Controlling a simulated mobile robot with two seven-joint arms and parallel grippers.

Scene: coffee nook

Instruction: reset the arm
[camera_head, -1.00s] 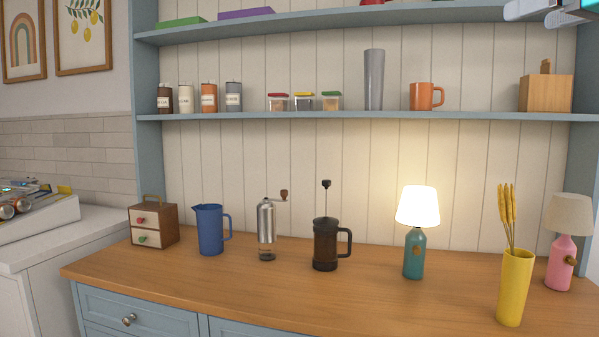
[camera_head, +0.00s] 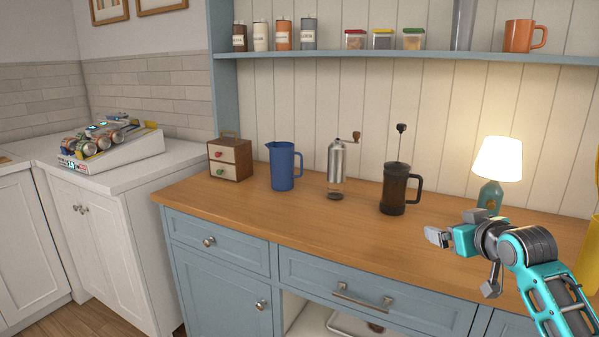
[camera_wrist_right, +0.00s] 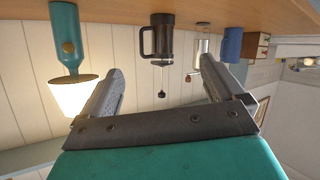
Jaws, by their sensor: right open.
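My right gripper (camera_head: 436,237) shows in the head view, above the wooden counter's right part, in front of the lit teal lamp and the French press. Its teal and grey arm comes in from the lower right. In the right wrist view the right gripper (camera_wrist_right: 160,88) has its two fingers spread wide apart with nothing between them. That view is upside down. My left arm is not in view.
The wooden counter (camera_head: 310,229) holds a small drawer box (camera_head: 230,158), a blue pitcher (camera_head: 283,166), a grinder (camera_head: 336,168), a French press (camera_head: 396,188) and a lamp (camera_head: 497,160). A can rack (camera_head: 105,145) stands on the white counter at left. The counter's front strip is clear.

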